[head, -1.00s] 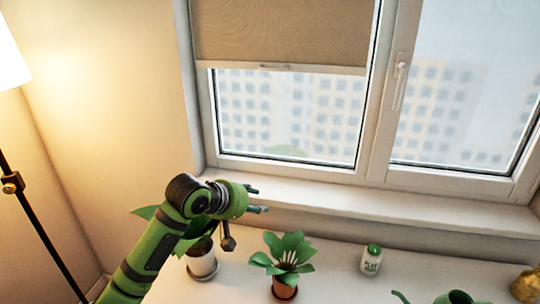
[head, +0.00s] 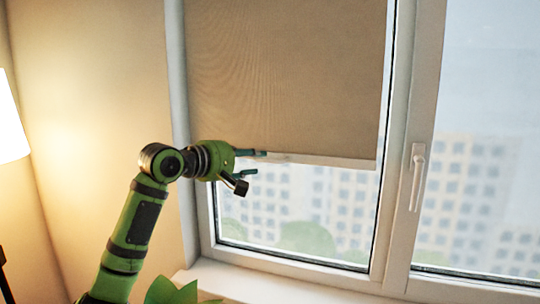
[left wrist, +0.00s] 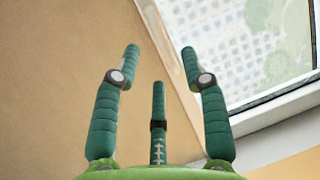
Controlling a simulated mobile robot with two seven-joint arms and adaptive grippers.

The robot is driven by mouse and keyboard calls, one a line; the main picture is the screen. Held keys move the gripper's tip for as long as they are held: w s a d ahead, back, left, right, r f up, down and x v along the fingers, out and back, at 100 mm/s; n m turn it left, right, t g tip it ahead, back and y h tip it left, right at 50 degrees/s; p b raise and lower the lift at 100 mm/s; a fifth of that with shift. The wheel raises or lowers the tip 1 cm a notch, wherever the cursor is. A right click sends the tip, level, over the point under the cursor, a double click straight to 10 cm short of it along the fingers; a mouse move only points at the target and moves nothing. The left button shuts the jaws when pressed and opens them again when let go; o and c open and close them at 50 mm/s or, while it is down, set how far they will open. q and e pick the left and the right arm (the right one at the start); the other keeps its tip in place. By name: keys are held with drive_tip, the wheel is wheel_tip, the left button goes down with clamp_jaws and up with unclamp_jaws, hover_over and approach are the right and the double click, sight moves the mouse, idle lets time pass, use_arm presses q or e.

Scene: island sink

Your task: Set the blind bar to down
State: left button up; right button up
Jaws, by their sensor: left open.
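The beige roller blind (head: 285,75) covers the upper part of the left window pane. Its pale blind bar (head: 330,161) runs along the lower edge, well above the bottom of the frame. My left gripper (head: 254,163) is open and empty. In the head view its fingers overlap the left part of the bar; contact is not clear. In the left wrist view the blind (left wrist: 50,80) fills the left side, and the bar (left wrist: 168,45) crosses diagonally behind the open fingers (left wrist: 160,60). My right gripper is not in view.
A white window handle (head: 416,175) is on the right sash. The sill (head: 230,283) runs below the window, with plant leaves (head: 172,291) at the bottom. A lit lamp (head: 10,118) stands at the left. The glass below the bar is clear.

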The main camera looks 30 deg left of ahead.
sight(266, 161)
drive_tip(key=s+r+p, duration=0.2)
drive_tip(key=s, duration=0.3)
use_arm(q)
drive_tip(key=x, duration=0.5)
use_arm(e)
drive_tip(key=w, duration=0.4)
use_arm(q)
clamp_jaws()
drive_tip(key=shift+d+f, duration=0.1)
drive_tip(key=shift+f, duration=0.15)
wheel_tip(266, 161, down, 38)
drive_tip(key=b, duration=1.6)
drive_tip(key=shift+f, duration=0.1)
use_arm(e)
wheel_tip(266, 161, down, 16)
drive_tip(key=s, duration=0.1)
